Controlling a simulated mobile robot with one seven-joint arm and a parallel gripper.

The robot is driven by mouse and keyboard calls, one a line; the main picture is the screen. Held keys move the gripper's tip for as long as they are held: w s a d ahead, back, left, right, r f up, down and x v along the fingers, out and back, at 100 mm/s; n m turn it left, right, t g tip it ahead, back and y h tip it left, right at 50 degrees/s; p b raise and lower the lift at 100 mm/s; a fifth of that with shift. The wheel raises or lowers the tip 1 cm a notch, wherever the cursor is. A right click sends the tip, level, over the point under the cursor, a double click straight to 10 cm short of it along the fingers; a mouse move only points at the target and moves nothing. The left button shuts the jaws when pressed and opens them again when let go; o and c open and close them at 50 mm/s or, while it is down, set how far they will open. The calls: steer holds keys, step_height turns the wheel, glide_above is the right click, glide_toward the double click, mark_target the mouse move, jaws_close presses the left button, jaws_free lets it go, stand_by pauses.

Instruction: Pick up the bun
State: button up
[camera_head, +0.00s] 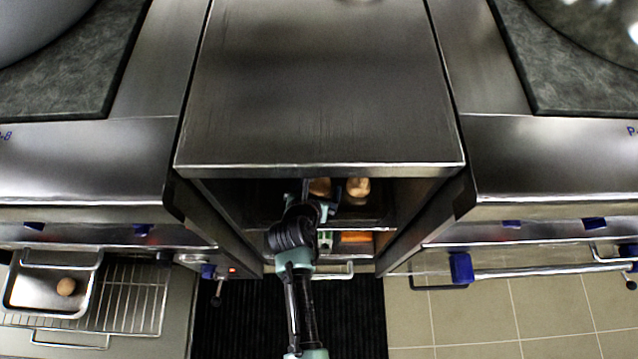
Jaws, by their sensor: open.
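A brown, bun-like item (319,186) sits inside the dark open compartment under the steel counter, partly hidden by my gripper. A second, lighter brown rounded item (358,188) lies just to its right. I cannot tell clearly which one is the bun. My gripper (320,192) reaches into the compartment opening. Its fingers are open, one on each side of the left item as seen from above. I cannot tell whether they touch it. A small round brown item (66,286) also lies in a metal tray (45,309) at the lower left.
The steel counter top (320,80) overhangs the compartment. Side walls stand close on both sides. A lower shelf holds an orange item (355,237). A wire rack (135,298) is at the left, and a blue-ended oven handle (461,267) juts out at the right.

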steer(key=shift+c, duration=0.2)
steer(key=c, duration=1.3)
steer(key=shift+r, duration=0.1)
